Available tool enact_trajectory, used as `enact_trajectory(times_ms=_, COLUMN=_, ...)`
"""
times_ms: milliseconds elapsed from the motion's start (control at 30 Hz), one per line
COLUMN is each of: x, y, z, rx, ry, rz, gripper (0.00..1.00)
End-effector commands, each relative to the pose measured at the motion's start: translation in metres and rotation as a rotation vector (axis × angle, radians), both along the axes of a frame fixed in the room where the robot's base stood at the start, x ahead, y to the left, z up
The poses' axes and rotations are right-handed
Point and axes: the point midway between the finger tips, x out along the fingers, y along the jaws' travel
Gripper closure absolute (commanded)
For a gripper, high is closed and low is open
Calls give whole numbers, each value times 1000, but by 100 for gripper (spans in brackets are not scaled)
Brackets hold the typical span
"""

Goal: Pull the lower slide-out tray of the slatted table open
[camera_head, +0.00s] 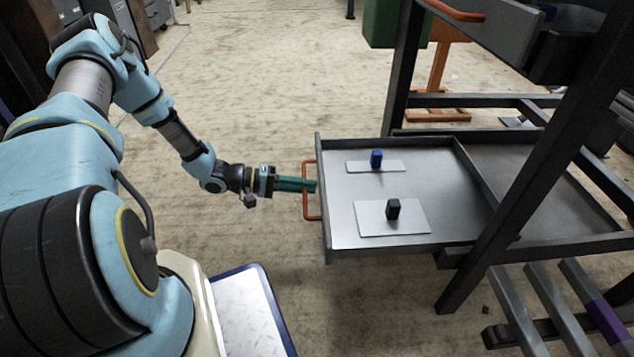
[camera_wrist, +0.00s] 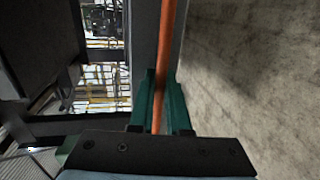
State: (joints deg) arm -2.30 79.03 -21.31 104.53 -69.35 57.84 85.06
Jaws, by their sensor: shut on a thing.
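The lower slide-out tray (camera_head: 345,215) of the slatted table (camera_head: 468,278) sticks out to the left of the dark frame, with a good part of it in the open. Its orange bar handle (camera_head: 306,206) is on the left front wall. My gripper (camera_head: 309,186) reaches it from the left, with green fingers shut on the handle. In the wrist view my gripper (camera_wrist: 160,100) has one finger on each side of the orange handle (camera_wrist: 167,45). On the tray stand a blue block (camera_head: 376,159) and a black block (camera_head: 393,209), each on a light plate.
An upper tray with an orange handle (camera_head: 455,10) is above at the right. A green bin (camera_head: 394,24) and an orange stand (camera_head: 437,80) are behind. Slats (camera_head: 555,305) are at the lower right. The floor left of the tray is clear.

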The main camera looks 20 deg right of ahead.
Motion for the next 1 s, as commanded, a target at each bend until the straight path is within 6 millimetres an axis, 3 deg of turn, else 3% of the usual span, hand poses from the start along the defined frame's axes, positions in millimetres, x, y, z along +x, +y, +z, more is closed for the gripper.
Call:
enact_trajectory(times_ms=533, x=2, y=5, z=0, rx=1, ry=0, rz=0, gripper=100)
enact_trajectory(times_ms=567, x=2, y=5, z=0, rx=1, ry=-1, rz=1, gripper=82)
enact_trajectory(times_ms=633, x=2, y=5, z=0, rx=1, ry=0, rz=0, gripper=74)
enact_trajectory(times_ms=1000, x=5, y=12, z=3, rx=1, ry=-1, rz=1, gripper=74)
